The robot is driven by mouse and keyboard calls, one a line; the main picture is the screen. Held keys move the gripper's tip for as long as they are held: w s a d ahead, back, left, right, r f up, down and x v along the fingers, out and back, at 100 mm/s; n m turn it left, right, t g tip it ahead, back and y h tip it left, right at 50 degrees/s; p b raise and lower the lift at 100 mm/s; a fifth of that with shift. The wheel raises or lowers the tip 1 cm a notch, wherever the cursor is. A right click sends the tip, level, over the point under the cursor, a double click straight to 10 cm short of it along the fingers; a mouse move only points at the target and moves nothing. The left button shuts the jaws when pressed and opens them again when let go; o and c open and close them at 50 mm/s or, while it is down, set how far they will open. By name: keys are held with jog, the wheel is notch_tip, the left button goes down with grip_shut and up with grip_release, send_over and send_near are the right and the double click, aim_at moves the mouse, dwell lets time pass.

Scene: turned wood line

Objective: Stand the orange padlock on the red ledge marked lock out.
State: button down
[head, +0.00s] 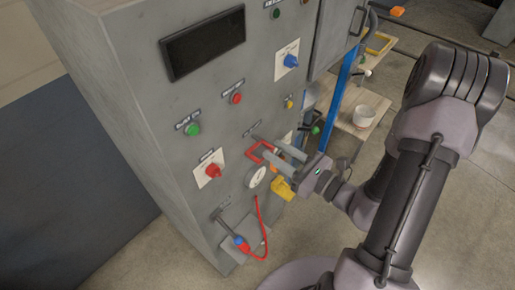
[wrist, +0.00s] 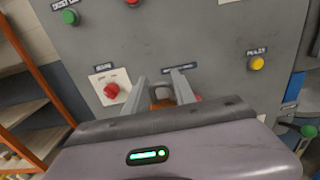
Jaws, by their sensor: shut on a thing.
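My gripper (head: 272,150) reaches in from the right to the front of the grey cabinet. In the wrist view my gripper (wrist: 160,78) is shut on the orange padlock (wrist: 162,103), of which only a small orange part shows between the fingers. In the head view the fingers largely hide it. The red ledge (head: 259,149) shows as a red outline on the cabinet face, right at the fingertips. A bit of red (wrist: 197,98) shows beside the right finger in the wrist view. I cannot tell whether the padlock touches the ledge.
A red rotary switch (head: 212,170) is left of the ledge, and a round dial (head: 257,177) is below it. A yellow thing (head: 284,190) is close under my gripper. A red cable (head: 264,232) hangs lower down. A wooden table with a white pot (head: 364,116) stands behind right.

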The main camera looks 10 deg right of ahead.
send_near(252, 133)
jog(key=w+a+r, duration=0.2)
jog(key=w, duration=0.1)
jog(key=w+a+r, duration=0.1)
jog(key=w+a, duration=0.1)
jog(key=shift+w+r+p, duration=0.2)
jog(key=shift+p, duration=0.2)
notch_tip(252, 133, down, 4)
jog(key=shift+w+r+b, duration=0.1)
jog(key=shift+b, duration=0.65)
jog(key=shift+r, duration=0.15)
jog(key=c, duration=1)
grip_release()
jog(key=shift+c, duration=0.2)
